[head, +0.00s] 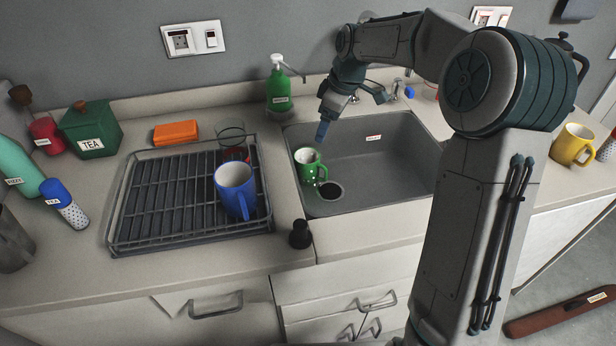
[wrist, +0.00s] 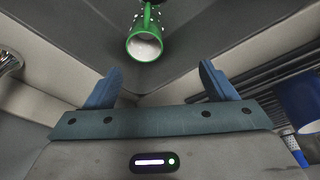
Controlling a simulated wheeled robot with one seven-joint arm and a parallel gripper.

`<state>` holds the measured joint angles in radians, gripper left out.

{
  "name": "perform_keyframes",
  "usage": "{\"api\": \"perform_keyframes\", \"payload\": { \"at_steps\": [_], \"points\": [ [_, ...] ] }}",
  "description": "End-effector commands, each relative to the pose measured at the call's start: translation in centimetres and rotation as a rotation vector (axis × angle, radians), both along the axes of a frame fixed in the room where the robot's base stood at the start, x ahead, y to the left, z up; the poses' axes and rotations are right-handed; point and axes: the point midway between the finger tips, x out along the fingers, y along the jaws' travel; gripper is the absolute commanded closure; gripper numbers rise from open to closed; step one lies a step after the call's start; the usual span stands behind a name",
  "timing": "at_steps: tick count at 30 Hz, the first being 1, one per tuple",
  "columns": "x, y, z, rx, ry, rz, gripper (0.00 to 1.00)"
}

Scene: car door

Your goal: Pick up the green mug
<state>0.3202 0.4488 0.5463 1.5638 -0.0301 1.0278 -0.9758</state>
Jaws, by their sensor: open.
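The green mug (head: 310,167) with white dots stands in the sink (head: 370,165), near its left wall and beside the dark drain. My gripper (head: 322,132) hangs above the sink, a little above and to the right of the mug in the head view.
A blue mug (head: 233,188) stands on the dish rack (head: 130,225) left of the sink. A green soap bottle (head: 279,88) is behind the sink's left corner. A black stopper (head: 300,235) stands at the front edge. A yellow mug (head: 570,145) is far right.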

Motion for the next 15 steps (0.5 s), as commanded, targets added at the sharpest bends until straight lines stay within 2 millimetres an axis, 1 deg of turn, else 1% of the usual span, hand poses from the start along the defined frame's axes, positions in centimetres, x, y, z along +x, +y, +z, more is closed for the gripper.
{"api": "perform_keyframes", "payload": {
  "at_steps": [1, 4, 6, 9, 13, 15],
  "points": [
    [1.4, 0.0, -2.5, 0.029, 0.001, 0.033, 0.22],
    [3.3, 0.1, -4.7, 0.075, -0.006, 0.098, 0.22],
    [4.3, 0.2, -5.8, 0.101, -0.013, 0.131, 0.22],
    [5.3, 0.1, -6.7, 0.125, -0.021, 0.158, 0.22],
    [5.8, 0.4, -7.7, 0.137, -0.025, 0.176, 0.22],
    [5.9, 0.8, -8.6, 0.14, -0.024, 0.178, 0.22]
  ]
}}
